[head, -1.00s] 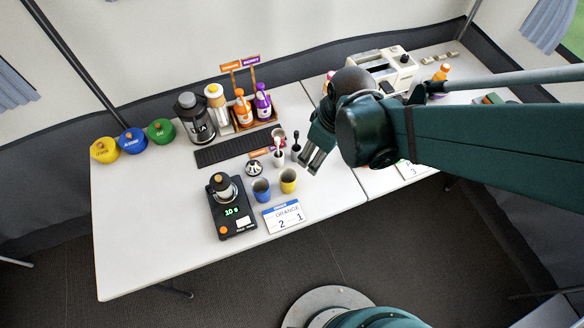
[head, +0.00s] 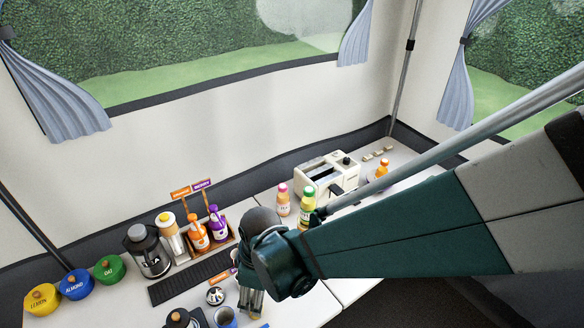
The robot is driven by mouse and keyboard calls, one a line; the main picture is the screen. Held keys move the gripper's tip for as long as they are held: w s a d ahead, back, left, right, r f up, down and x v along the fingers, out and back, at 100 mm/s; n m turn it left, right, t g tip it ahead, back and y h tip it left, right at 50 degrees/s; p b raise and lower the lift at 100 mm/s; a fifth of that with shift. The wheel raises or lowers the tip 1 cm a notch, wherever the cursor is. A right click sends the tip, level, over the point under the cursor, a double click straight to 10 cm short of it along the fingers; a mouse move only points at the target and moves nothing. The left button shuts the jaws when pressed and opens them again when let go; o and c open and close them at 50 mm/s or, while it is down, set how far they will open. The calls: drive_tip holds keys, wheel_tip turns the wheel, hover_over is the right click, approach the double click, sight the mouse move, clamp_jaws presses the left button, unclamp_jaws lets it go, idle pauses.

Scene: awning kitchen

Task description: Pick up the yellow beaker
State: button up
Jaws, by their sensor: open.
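My gripper (head: 250,302) points down over the table near the bottom of the head view, just right of the blue beaker (head: 225,318). Its jaws are open. The yellow beaker is largely hidden at the gripper's fingers; only a hint of yellow shows there, so I cannot tell whether the fingers are around it or touching it. The blue beaker is cut by the bottom edge of the view.
A black-and-white round item (head: 215,297) stands left of the gripper. A grinder (head: 148,251) and a caddy of bottles (head: 222,243) stand behind. A toaster (head: 328,178) is farther right. Lidded canisters (head: 75,284) line the left. Bare table (head: 316,308) lies right of the gripper.

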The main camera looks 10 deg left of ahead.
drive_tip(key=shift+a+f+b, duration=0.15)
drive_tip(key=shift+f+b, duration=0.15)
drive_tip(key=shift+f, duration=0.95)
drive_tip(key=shift+s+a+f+b, duration=0.15)
drive_tip(key=shift+f+b, duration=0.15)
drive_tip(key=shift+f, duration=0.55)
drive_tip(key=shift+w+a+f+b, duration=0.15)
drive_tip(key=shift+f+b, duration=0.1)
drive_tip(key=shift+f, duration=0.6)
drive_tip(key=shift+s+a+f+b, duration=0.15)
drive_tip(key=shift+f+b, duration=0.15)
drive_tip(key=shift+f, duration=0.55)
drive_tip(key=c, duration=1)
